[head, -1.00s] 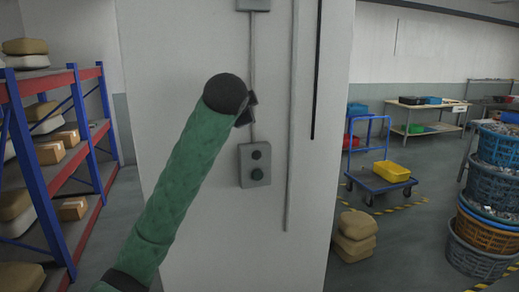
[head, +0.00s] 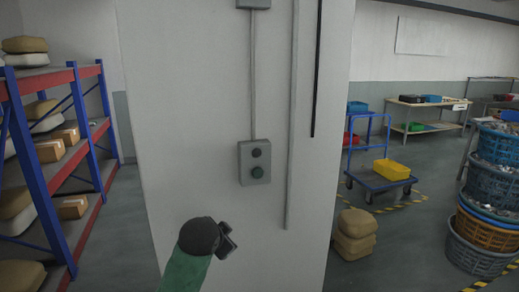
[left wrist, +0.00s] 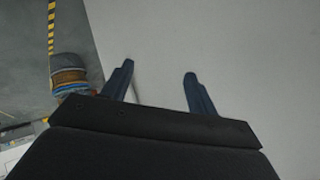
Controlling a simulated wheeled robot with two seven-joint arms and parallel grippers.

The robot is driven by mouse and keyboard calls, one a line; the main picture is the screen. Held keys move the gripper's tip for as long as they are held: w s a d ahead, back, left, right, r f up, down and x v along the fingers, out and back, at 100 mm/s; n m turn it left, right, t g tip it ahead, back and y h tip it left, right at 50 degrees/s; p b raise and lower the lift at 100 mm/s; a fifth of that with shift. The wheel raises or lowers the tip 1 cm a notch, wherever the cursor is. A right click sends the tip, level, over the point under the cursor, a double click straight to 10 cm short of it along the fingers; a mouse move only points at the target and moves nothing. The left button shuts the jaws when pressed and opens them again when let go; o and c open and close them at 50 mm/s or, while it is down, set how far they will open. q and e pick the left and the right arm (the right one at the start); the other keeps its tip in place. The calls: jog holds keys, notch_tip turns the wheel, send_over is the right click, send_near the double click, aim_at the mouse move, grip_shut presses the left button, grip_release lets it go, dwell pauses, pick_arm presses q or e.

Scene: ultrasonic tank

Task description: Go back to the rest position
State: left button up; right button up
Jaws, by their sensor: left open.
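My left gripper (head: 229,236) is low in the head view, in front of the pale column (head: 200,120) and below the grey control box (head: 254,162). The box has two round buttons, the lower one greenish. In the left wrist view the two fingers of my left gripper (left wrist: 160,88) stand apart with nothing between them, before the pale column face. My right gripper is not in either view.
A blue and red shelf rack (head: 50,165) with sacks and boxes stands at left. Sacks (head: 355,235) lie at the column's right foot. A blue cart (head: 380,183) with a yellow bin (head: 391,169) and stacked baskets (head: 485,235) stand at right. Floor between them is clear.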

pick_arm(q)
jog(key=s+a+f+n+g+y, duration=0.1)
jog(key=s+a+f+n+g, duration=0.2)
jog(key=s+f, duration=0.85)
jog(key=s+a+f+n+g, duration=0.15)
jog(key=s+a+f, duration=0.25)
jog(key=s+f, duration=0.7)
jog(key=s+a+f+n+g+y, duration=0.15)
jog(key=s+a+f+n, duration=0.35)
jog(key=s, duration=1.1)
notch_tip(320, 180, down, 29)
jog(key=w+d+m+g+h+b, duration=0.1)
jog(key=w+d+m+b, duration=0.1)
jog(key=s+f, duration=0.4)
jog(key=f, duration=0.7)
jog(key=s+f+g, duration=0.1)
jog(key=s+f, duration=0.3)
jog(key=f, duration=0.8)
jog(key=shift+s+d+b, duration=0.25)
jog(key=shift+d+b, duration=0.1)
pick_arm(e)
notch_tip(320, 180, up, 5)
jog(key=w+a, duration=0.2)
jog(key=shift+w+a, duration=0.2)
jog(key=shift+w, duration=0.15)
pick_arm(q)
jog(key=shift+f, duration=0.1)
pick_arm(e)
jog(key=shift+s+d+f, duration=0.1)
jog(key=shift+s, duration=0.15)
